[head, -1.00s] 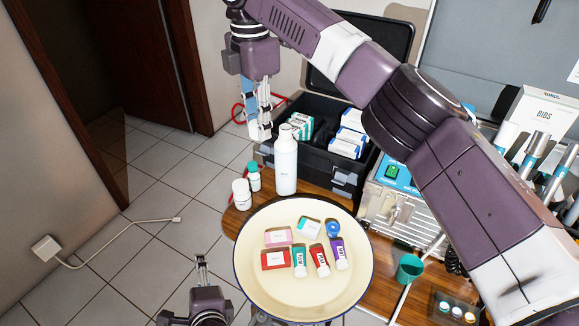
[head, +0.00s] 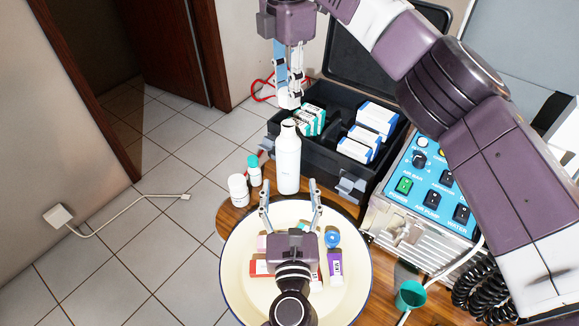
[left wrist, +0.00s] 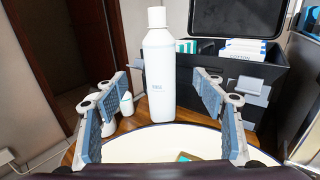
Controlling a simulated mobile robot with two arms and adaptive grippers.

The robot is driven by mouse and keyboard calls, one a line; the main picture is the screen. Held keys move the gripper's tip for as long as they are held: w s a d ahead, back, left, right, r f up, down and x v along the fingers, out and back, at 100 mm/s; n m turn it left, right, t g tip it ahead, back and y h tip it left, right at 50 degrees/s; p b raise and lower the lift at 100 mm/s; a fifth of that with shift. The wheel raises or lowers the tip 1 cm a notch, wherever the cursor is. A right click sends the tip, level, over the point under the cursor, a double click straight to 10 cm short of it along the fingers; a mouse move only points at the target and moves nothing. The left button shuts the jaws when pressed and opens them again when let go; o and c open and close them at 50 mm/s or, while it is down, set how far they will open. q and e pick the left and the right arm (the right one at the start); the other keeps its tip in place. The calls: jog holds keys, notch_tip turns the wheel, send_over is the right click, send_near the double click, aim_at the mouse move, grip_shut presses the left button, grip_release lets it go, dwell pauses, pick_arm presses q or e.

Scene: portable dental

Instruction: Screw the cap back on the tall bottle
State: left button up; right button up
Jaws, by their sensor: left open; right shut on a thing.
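The tall white bottle (head: 288,165) stands upright on the wooden table behind the round tray; it also shows in the left wrist view (left wrist: 159,80). My right gripper (head: 290,101) points down just above and behind the bottle's top in the head view.
Two small bottles, white (head: 238,190) and teal-capped (head: 254,172), stand left of the tall bottle. An open black case (head: 352,187) stands behind right. A blue control unit (head: 425,185) is at right.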

aim_at(289, 160)
pick_arm(q)
jog(key=w, duration=1.2)
jog(key=shift+a, duration=0.1)
grip_shut()
pick_arm(e)
jog(key=shift+d+f, duration=0.1)
jog(key=shift+f, duration=2.4)
